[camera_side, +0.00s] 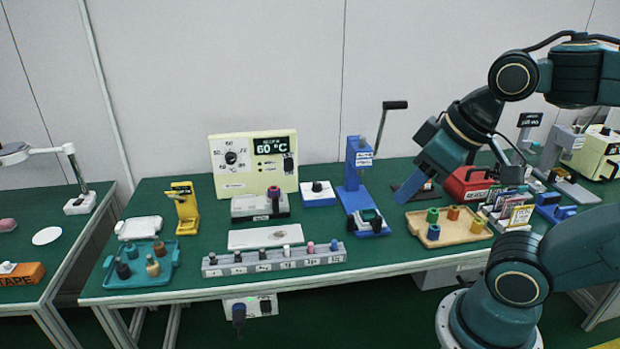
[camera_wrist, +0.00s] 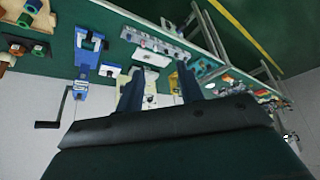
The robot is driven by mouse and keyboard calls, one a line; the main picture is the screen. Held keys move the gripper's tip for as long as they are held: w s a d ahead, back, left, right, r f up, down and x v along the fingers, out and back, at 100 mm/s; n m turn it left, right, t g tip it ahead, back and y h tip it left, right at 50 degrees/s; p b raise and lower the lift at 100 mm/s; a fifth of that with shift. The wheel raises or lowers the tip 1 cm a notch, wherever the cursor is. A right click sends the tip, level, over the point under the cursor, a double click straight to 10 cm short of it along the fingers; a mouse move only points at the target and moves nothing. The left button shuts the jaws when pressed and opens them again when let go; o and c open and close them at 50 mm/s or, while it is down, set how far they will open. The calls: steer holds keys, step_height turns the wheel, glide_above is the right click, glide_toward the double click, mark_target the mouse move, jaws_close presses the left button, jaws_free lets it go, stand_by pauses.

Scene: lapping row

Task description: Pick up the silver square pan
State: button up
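I cannot make out a clear silver square pan. The nearest match is a flat pale rectangular plate (camera_side: 265,237), lying behind the grey strip of pegs at the middle of the table; I cannot tell if it is the pan. A small white tray (camera_side: 138,228) with rounded corners lies at the left end. My gripper (camera_side: 409,188) hangs above the table, right of the blue press and well right of both pale pieces. In the wrist view my gripper (camera_wrist: 160,72) has its two blue fingers apart with nothing held between them.
A grey peg strip (camera_side: 275,261) runs along the front. A teal tray (camera_side: 140,268) of pegs is left. A 60 °C box (camera_side: 253,163) stands behind. The blue press (camera_side: 358,170) with a tall crank and a wooden tray (camera_side: 450,229) are near my gripper.

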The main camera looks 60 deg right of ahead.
steer(key=shift+o, duration=0.3)
steer(key=w+d+r+m, duration=0.1)
steer(key=w+r+m, duration=0.3)
steer(key=w+m, duration=0.55)
steer(key=m+g+y, duration=0.2)
steer(key=m+y, duration=0.1)
steer(key=m, duration=1.5)
glide_above(276, 196)
steer(key=s+d, duration=0.3)
steer(key=d, duration=0.1)
step_height(276, 196, down, 20)
steer(key=shift+s+a, duration=0.2)
steer(key=shift+a, duration=0.05)
steer(key=shift+n, duration=0.25)
steer(key=shift+x, duration=4.2)
